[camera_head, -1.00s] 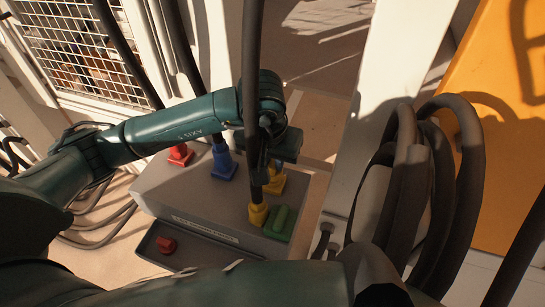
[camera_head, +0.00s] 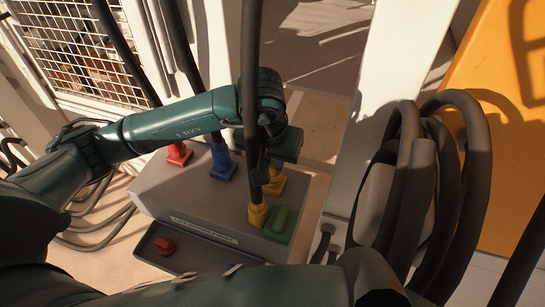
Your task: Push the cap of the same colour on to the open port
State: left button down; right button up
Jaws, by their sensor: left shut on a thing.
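A grey block (camera_head: 175,200) bears coloured fittings. A red plug (camera_head: 179,154) and a blue plug (camera_head: 222,163) stand at its left, each with a dark cable. A yellow plug (camera_head: 258,214) with a cable stands at its right, beside a green cap (camera_head: 280,222). Behind that plug shows another yellow piece (camera_head: 275,184). My left gripper (camera_head: 274,160) is right above that piece and appears shut on it; the cable and the wrist hide the jaws, and I cannot tell port from cap there. A red cap (camera_head: 165,246) lies in the dark tray. My right gripper is not in view.
The dark tray (camera_head: 199,256) is at the block's front. A thick cable (camera_head: 252,60) hangs in front of my left wrist. Coiled hoses (camera_head: 455,190) hang on the right by a white post (camera_head: 390,70). A wire mesh (camera_head: 75,45) is at the upper left.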

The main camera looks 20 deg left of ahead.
pick_arm(q)
jog(key=shift+f+b, duration=0.65)
jog(key=shift+f, duration=0.1)
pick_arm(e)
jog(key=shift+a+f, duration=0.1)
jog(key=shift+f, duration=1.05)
pick_arm(q)
jog(key=c, duration=1.3)
grip_release()
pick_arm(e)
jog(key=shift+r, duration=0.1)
pick_arm(q)
jog(key=v, duration=1.3)
jog(key=shift+r, duration=0.3)
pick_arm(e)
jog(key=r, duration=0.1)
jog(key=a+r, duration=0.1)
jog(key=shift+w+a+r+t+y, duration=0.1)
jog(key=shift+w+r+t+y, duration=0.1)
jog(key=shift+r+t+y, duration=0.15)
pick_arm(q)
jog(key=shift+s, duration=0.1)
